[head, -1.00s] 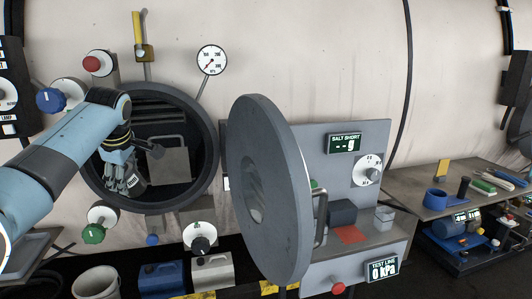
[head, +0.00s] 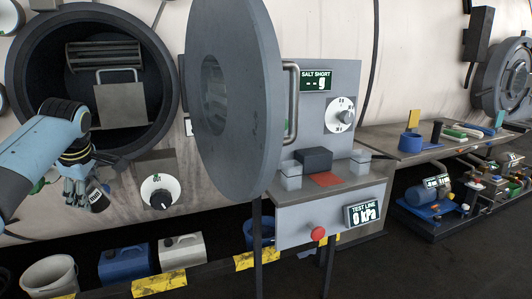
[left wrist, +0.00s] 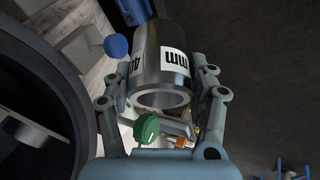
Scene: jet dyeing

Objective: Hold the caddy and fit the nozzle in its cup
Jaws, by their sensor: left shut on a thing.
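The nozzle (head: 98,200) is a short, dark metal cylinder with a white label band. In the left wrist view the nozzle (left wrist: 161,66) is a hollow grey tube with "mm" lettering, its open end towards the camera. My left gripper (head: 80,196) is shut on it, fingers on both sides, in front of and below the round vessel opening. A blue ring-shaped cup (head: 409,144) stands on the right-hand bench. I cannot tell which thing is the caddy. My right gripper is not in view.
The thick round door (head: 236,110) stands open between the vessel opening (head: 158,125) and the scale bench (head: 355,190). The right-hand bench (head: 385,139) bears several small items. A bucket (head: 47,278) and cans (head: 125,267) stand low at left.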

